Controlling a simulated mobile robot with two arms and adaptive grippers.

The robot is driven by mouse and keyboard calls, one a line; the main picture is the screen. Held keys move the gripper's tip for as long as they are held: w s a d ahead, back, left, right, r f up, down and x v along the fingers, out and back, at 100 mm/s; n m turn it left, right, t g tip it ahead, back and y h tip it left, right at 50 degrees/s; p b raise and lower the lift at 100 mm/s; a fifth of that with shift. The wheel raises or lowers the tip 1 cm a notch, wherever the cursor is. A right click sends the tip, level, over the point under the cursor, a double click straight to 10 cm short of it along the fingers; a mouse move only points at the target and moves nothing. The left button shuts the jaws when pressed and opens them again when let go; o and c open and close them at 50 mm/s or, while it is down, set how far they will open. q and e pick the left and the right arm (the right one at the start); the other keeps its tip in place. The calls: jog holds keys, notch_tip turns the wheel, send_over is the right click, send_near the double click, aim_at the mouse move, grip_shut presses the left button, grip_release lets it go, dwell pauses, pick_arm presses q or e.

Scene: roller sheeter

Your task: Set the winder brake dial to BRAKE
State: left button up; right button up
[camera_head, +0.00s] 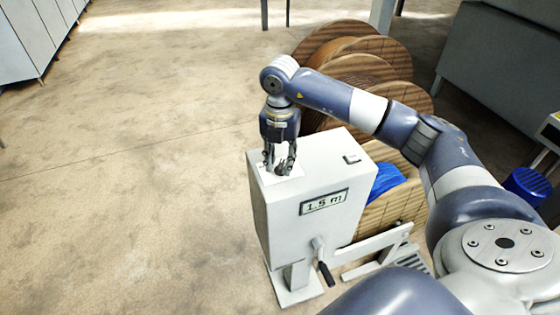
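The winder (262,215) is a pale grey box on a stand, with a "1.5 m" display (323,202) on its front. A white plate (290,180) lies on its top at the left corner. My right gripper (279,169) points down at this plate, its two dark fingers apart with their tips at or just above it. The brake dial cannot be made out; the fingers cover the middle of the plate, and the dial's setting is not readable. I cannot tell whether the fingers grip anything. My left gripper is not in view.
A small switch (351,159) sits on the winder's top right. A crank with a black handle (326,274) sticks out in front. Large wooden reels (340,40) stand behind, and blue material (385,178) lies to the right. A blue stool (527,184) is far right. The floor at left is clear.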

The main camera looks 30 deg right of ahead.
aim_at(280, 166)
notch_tip(280, 166, up, 11)
jog(key=shift+r, duration=0.15)
dwell(0.9)
